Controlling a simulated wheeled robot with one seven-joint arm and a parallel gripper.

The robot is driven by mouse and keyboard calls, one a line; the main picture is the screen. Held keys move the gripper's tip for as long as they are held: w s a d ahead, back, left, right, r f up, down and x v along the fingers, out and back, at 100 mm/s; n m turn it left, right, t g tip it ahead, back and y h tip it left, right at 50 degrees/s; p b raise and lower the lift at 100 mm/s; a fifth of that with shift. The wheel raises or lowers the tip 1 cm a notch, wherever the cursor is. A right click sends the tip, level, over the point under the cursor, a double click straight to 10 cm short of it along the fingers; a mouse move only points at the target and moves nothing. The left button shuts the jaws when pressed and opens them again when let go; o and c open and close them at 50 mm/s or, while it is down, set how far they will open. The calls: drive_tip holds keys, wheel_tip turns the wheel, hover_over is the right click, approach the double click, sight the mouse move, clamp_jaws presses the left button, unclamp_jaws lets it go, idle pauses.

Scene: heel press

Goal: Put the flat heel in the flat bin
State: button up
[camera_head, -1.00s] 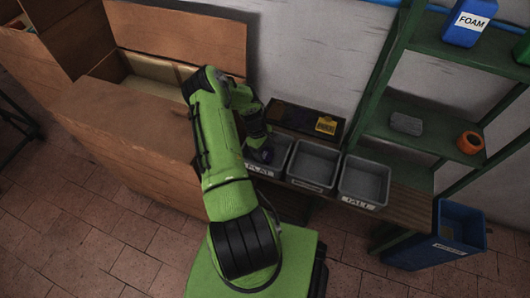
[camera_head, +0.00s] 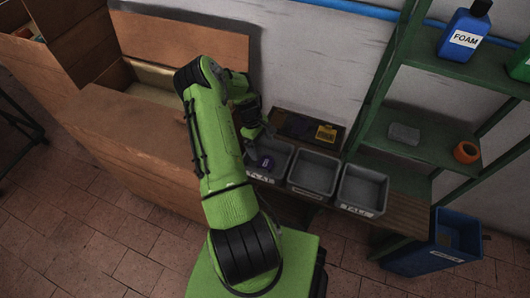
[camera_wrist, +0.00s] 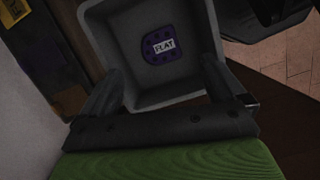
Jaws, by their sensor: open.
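The flat heel (camera_head: 265,162) is a small purple piece. It lies in the left grey bin, the flat bin (camera_head: 284,165), whose front label is partly legible. My gripper (camera_head: 256,134) is above and beside the flat bin.
The middle bin (camera_head: 313,174) and the tall bin (camera_head: 361,190) stand to the right, looking empty. A dark tray with a yellow item (camera_head: 326,133) lies behind. A green shelf (camera_head: 430,140) and blue bin (camera_head: 440,243) are at right; a wooden crate (camera_head: 150,80) is at left.

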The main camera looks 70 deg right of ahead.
drive_tip(key=w+a+r+t, duration=0.1)
drive_tip(key=w+a+r, duration=0.45)
drive_tip(key=r, duration=0.25)
drive_tip(key=w+a+r+t+h, duration=0.1)
drive_tip(key=w+a+r+t, duration=0.1)
drive_tip(key=w+a+r, duration=0.45)
drive_tip(key=w+a+r+t, duration=0.1)
drive_tip(key=w+a+r, duration=0.2)
drive_tip(key=w+r, duration=0.5)
drive_tip(key=s+a+r+n+t, duration=0.1)
drive_tip(key=s+a+r, duration=0.1)
drive_tip(key=a+r, duration=0.55)
drive_tip(key=s+a+r+n+t, duration=0.1)
drive_tip(key=s+a+r, duration=0.3)
drive_tip(key=a, duration=0.6)
drive_tip(key=s+a+r+n+t, duration=0.1)
drive_tip(key=s+a+r+t, duration=0.1)
drive_tip(key=s+a, duration=0.5)
drive_tip(key=shift+s+a+r, duration=0.3)
drive_tip(key=shift+a+r, duration=0.2)
